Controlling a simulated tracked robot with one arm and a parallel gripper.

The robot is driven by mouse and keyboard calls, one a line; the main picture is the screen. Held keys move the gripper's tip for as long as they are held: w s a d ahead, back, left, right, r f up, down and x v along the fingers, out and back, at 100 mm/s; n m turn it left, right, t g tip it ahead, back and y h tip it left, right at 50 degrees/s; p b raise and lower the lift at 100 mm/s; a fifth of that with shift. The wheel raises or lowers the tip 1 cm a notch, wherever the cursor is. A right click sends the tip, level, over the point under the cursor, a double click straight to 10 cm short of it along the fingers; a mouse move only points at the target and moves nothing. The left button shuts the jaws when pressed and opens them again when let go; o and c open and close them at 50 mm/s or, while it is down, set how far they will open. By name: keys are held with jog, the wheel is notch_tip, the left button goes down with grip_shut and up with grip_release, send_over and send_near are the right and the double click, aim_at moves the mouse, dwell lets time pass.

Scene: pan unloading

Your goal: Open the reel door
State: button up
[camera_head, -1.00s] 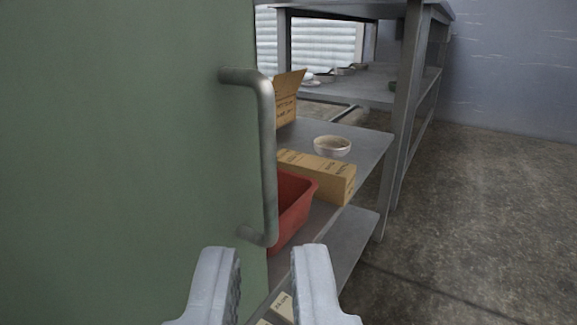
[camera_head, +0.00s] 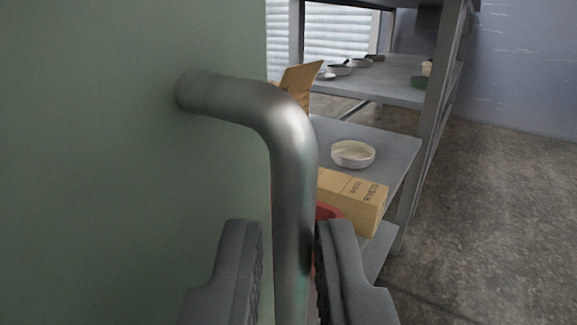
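The green door (camera_head: 120,210) fills the left side of the view. Its grey metal bar handle (camera_head: 290,160) stands out from the door, bends at the top and runs down between the two fingers. My gripper (camera_head: 291,255) is open around the handle's upright bar. The right finger is very close to the bar or touching it; I cannot tell which. A narrow gap shows between the left finger and the bar. The handle's lower end is out of view.
Right of the door, a grey metal shelf (camera_head: 392,150) holds a cardboard box (camera_head: 352,200), a pale round bowl (camera_head: 353,153) and a mostly hidden red bin (camera_head: 327,212). More dishes lie on the shelf behind. The concrete floor (camera_head: 500,210) at right is clear.

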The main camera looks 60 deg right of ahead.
jog(key=shift+x, duration=1.1)
grip_shut()
jog(key=shift+s, duration=0.1)
